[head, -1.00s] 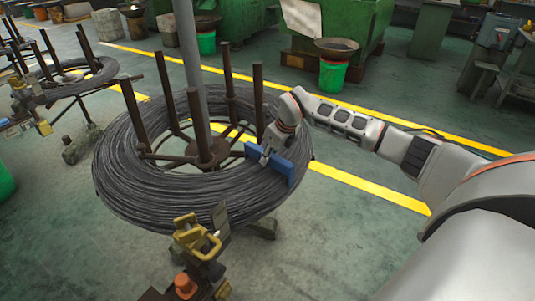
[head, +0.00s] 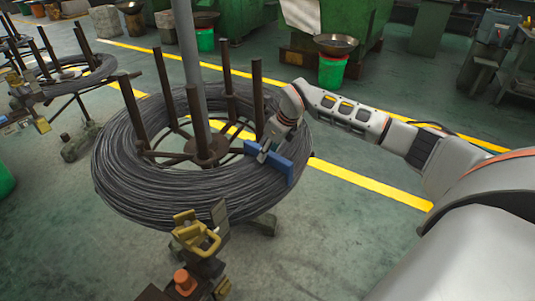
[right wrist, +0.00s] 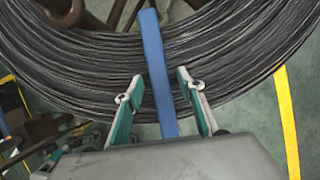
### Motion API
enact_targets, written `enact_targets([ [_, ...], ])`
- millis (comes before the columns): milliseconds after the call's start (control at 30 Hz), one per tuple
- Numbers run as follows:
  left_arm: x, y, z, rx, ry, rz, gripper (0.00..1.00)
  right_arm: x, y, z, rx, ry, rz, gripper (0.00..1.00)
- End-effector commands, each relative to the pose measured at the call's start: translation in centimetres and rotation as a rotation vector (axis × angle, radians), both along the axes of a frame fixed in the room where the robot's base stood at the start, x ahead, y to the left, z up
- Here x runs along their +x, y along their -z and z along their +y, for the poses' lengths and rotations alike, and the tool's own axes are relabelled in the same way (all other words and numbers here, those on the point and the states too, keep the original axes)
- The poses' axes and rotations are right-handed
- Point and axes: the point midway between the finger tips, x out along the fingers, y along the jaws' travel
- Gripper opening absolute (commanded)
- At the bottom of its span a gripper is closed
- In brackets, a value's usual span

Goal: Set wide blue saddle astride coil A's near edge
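The wide blue saddle (head: 281,167) sits across the right-hand part of coil A (head: 135,185), a thick ring of dark wire around an upright stand. In the right wrist view the saddle (right wrist: 157,60) runs as a blue strip over the wire and down past the coil's outer edge. My right gripper (right wrist: 160,76) is open, one finger on each side of the strip. A gap shows between the strip and each fingertip. In the head view the right gripper (head: 265,154) is at the saddle's upper side. The saddle's underside is hidden. My left gripper is not in view.
Dark posts (head: 258,95) rise inside the coil near my right gripper, and a grey pole (head: 186,45) stands behind. A yellow clamp (head: 197,236) is below the coil's front. Another coil (head: 85,73) stands at left. Green floor is open at right.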

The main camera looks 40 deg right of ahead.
Motion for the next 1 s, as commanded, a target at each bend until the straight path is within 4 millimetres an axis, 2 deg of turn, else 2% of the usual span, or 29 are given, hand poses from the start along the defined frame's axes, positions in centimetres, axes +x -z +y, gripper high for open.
enact_targets([
  [200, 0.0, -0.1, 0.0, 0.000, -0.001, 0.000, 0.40, -1.6, -4.4, -0.6, -0.003, 0.001, -0.005, 0.39],
  [400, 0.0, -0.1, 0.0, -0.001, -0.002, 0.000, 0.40, -2.9, -7.6, -0.9, -0.002, 0.000, -0.004, 0.39],
  [700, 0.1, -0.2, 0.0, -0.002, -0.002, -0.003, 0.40, -3.7, -9.6, -1.0, 0.000, 0.001, -0.002, 0.39],
  [1000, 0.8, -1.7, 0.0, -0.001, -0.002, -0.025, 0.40, -3.7, -10.9, -0.9, 0.000, 0.000, -0.005, 0.39],
])
